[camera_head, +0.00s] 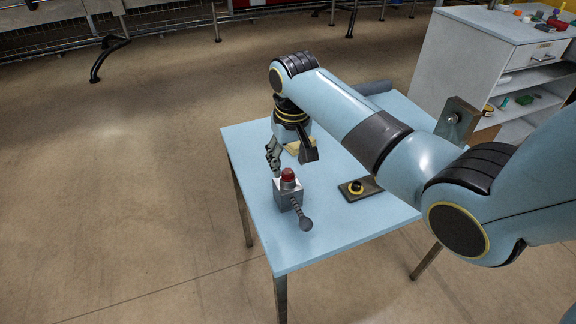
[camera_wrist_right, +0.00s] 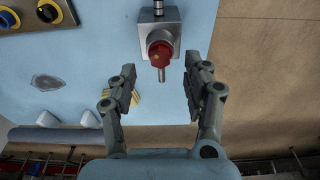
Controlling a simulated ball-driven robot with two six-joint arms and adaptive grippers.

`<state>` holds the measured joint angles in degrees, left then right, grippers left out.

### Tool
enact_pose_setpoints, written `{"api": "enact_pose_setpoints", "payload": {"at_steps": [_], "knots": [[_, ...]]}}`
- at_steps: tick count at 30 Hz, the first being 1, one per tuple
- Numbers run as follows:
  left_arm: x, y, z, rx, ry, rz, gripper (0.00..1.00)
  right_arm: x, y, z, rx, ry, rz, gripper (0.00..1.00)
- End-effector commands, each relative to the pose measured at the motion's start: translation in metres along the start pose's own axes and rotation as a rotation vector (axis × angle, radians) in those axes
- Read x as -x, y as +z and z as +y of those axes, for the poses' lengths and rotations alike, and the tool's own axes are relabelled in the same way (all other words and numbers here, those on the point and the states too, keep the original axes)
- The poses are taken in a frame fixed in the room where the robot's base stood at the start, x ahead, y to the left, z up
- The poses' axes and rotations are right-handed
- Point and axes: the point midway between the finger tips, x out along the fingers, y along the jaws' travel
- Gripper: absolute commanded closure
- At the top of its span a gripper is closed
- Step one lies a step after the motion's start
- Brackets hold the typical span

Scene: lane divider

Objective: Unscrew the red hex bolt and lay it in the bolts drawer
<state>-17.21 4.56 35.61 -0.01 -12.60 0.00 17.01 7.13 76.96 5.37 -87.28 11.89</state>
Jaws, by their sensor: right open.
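The red hex bolt (camera_head: 288,174) sits on top of a small grey block (camera_head: 287,194) near the left edge of the blue table. In the right wrist view the red head (camera_wrist_right: 159,54) lies just ahead of and between my fingertips, not touching them. My right gripper (camera_head: 273,158) is open and empty, just behind the block in the head view; its spread fingers also show in the wrist view (camera_wrist_right: 160,72). A white cabinet at top right has a drawer (camera_head: 542,54) with a handle, which looks shut; I cannot read its label. My left gripper is not in view.
A grey lever with a round knob (camera_head: 305,224) sticks out from the block. A dark panel with a yellow-ringed knob (camera_head: 357,187) lies on the table (camera_head: 300,252). A yellow item (camera_head: 293,147) lies behind my gripper. Small coloured objects lie on the cabinet (camera_head: 482,25).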

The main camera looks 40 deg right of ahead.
Motion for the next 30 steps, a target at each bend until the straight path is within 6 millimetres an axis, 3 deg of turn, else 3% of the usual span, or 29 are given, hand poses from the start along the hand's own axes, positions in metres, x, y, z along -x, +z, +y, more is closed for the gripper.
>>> {"api": "enact_pose_setpoints", "payload": {"at_steps": [7,18,30], "knots": [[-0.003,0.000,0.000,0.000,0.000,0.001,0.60,-0.030,0.000,-0.001,0.000,-0.001,0.000,0.50],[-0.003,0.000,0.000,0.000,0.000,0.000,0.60,-0.035,0.000,-0.001,0.000,-0.001,0.001,0.51],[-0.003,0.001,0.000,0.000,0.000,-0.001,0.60,-0.035,0.001,-0.001,0.000,-0.001,0.000,1.00]]}}
